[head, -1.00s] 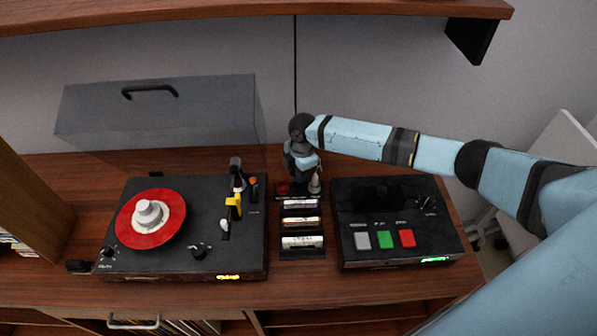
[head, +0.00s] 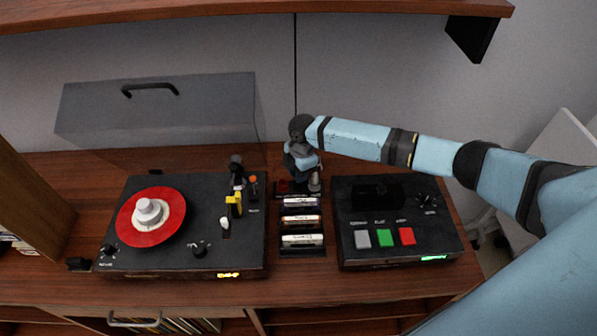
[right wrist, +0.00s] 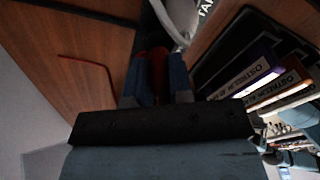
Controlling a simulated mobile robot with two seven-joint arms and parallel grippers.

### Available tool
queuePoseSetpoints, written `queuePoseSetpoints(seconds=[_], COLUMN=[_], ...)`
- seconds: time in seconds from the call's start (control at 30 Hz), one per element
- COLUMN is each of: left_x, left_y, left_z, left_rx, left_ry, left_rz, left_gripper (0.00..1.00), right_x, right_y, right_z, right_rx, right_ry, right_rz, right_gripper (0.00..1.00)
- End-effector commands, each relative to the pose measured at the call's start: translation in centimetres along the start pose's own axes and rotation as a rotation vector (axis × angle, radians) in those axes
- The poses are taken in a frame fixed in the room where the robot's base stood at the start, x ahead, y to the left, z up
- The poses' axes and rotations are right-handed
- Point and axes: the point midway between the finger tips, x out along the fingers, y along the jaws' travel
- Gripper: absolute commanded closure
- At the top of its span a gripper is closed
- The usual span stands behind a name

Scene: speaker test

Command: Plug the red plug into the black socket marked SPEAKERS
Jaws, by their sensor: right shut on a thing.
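My right gripper (head: 300,180) points down at a black socket strip (head: 287,196) behind the cassette rack. In the right wrist view the gripper (right wrist: 156,98) has its blue fingers shut on the red plug (right wrist: 157,60). The plug's tip is hidden, so I cannot tell whether it is in a socket. A dark red spot (head: 283,187) shows on the strip just left of the fingers. A pale grey plug (head: 315,183) stands upright just right of them. The SPEAKERS marking is not readable. My left gripper is not in view.
A turntable (head: 110,230) with a red record stands left, and a black deck (head: 345,225) with grey, green and red buttons stands right. The cassette rack (head: 302,252) lies between them. A wooden shelf (head: 250,12) overhangs the back. A black cord (head: 295,80) hangs down the wall.

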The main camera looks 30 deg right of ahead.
Motion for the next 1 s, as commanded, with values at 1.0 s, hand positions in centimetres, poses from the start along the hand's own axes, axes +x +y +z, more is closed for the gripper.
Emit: queuePoseSetpoints(seconds=[1.0], left_x=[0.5], left_y=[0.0], left_z=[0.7], left_rx=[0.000], left_ry=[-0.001], left_rz=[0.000], left_gripper=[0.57], right_x=[1.8], right_y=[0.0], right_z=[0.1], right_rx=[0.000], right_ry=[0.000], right_rz=[0.000], right_gripper=[1.00])
